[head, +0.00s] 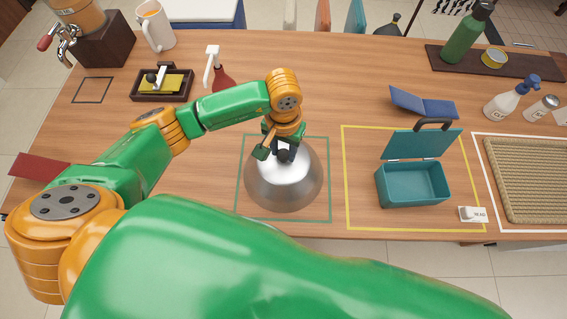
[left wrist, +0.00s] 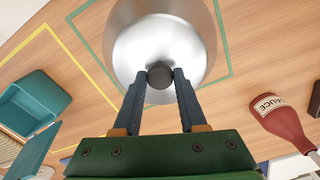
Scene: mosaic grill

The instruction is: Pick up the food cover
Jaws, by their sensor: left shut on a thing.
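The food cover (head: 283,190) is a shiny silver dome with a dark knob on top. It sits inside the green outlined square on the table in the head view. My left gripper (head: 285,150) is above it, with its fingers shut on the knob. In the left wrist view the two fingers (left wrist: 160,82) press the dark knob from both sides, and the dome (left wrist: 165,35) fills the top middle. I cannot tell whether the dome's rim touches the table. My right gripper is not in view.
A teal open box (head: 412,185) stands in the yellow square to the right. A woven mat (head: 535,180) lies at the far right. A red sauce bottle (head: 221,78), a dark tray (head: 162,97) and a white mug (head: 158,30) stand behind the left arm.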

